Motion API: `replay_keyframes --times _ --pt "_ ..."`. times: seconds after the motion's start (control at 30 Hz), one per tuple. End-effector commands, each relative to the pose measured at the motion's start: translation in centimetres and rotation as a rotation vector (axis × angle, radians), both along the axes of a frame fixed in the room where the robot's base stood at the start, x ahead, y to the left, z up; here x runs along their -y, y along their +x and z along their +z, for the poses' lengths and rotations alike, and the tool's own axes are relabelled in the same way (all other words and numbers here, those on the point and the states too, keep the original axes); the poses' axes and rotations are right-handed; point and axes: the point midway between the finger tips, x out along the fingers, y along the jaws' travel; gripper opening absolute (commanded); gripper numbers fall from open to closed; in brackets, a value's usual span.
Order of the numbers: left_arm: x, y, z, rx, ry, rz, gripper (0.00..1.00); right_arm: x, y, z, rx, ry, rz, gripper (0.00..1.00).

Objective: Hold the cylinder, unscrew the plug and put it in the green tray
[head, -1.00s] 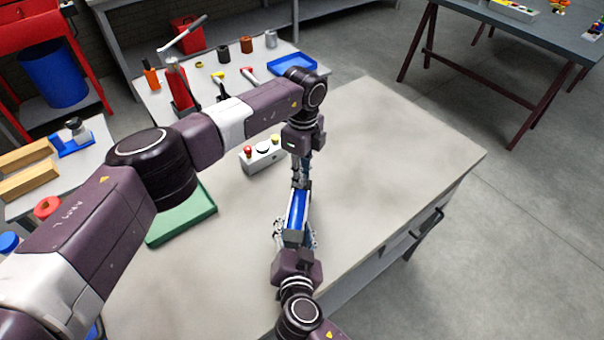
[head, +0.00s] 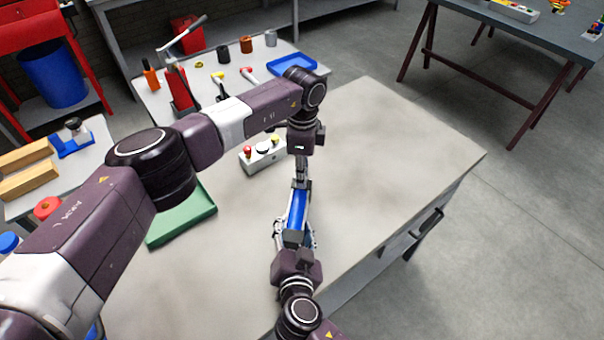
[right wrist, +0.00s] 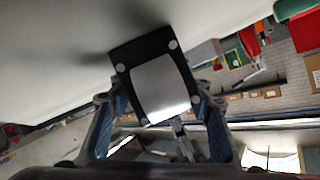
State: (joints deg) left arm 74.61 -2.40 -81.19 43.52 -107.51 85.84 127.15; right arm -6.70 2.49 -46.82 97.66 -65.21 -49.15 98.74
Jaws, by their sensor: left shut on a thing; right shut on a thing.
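The blue cylinder (head: 297,209) lies on the workbench side, between my two grippers, with dark end blocks. My right gripper (head: 294,238) is shut on its near end, one finger on each side; in the right wrist view a black end block with a silver face (right wrist: 160,88) shows between the fingers. My left gripper (head: 301,184) is shut at the cylinder's far end, in line with it. The plug itself is hidden by the left fingers. The green tray (head: 182,216) lies on the bench to the left, partly behind my left arm, and its visible part is empty.
A grey control box (head: 263,157) with coloured buttons stands left of my left gripper. The workbench (head: 400,150) is clear to the right. A side table behind holds a blue tray (head: 291,65), a red jack (head: 180,90) and small parts.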

Motion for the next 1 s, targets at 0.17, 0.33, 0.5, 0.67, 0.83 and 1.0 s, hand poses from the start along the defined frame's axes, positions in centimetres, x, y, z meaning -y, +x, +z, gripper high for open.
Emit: replay_keyframes --times 0.17,0.33,0.5,0.67,0.83,1.0 --pt "0.2 0.0 0.5 0.001 -0.003 -0.002 0.00 -0.3 -0.1 -0.1 -0.002 0.007 0.005 0.00" --pt "0.2 0.0 1.2 0.000 -0.004 -0.003 0.00 -0.2 -0.1 -0.1 -0.004 0.006 0.004 0.00" --pt "0.1 0.0 1.8 0.001 -0.002 -0.002 0.00 -0.1 -0.2 -0.2 -0.005 0.003 0.003 0.00" --pt "0.1 0.0 2.2 0.001 -0.001 -0.001 0.00 -0.1 -0.2 -0.3 -0.006 0.001 0.002 0.00" --pt "0.1 0.0 2.2 0.000 -0.001 0.000 0.00 0.0 -0.2 -0.3 -0.006 0.000 0.001 0.00" --pt "0.0 0.0 2.2 0.001 0.000 -0.001 0.00 0.0 -0.2 -0.4 -0.007 -0.001 0.000 0.00"
